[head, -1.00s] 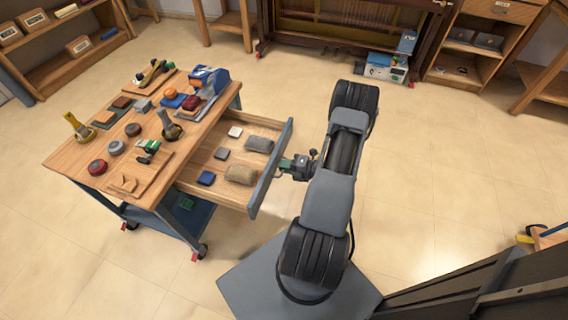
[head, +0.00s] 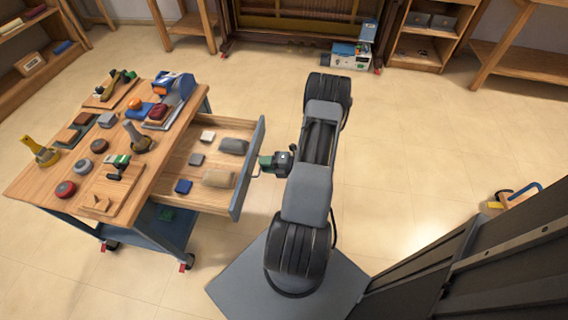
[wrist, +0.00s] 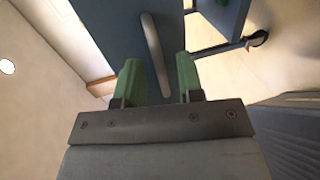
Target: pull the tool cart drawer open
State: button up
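The tool cart (head: 185,160) has a wooden top and blue frame at the left of the head view. Its drawer (head: 208,140) stands well out from the cart, with a blue-grey front (head: 249,165) facing my arm. My gripper (head: 264,165) is at that front, by the handle. In the wrist view the drawer front (wrist: 112,32) fills the upper middle, with the pale bar handle (wrist: 155,50) slanting across it. My gripper's green fingertips (wrist: 158,78) are spread on either side of the handle's lower end. I see gaps between handle and fingers.
The drawer holds small blocks and grey and tan lumps (head: 219,178). Tools and pucks crowd the cart top, including a yellow-handled tool (head: 40,152). A caster (wrist: 257,38) shows in the wrist view. The tiled floor (head: 420,150) right of my arm is mostly clear.

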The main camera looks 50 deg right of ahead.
jog(key=p+v, duration=0.1)
jog(key=v, duration=1.1)
jog(key=shift+p, duration=0.3)
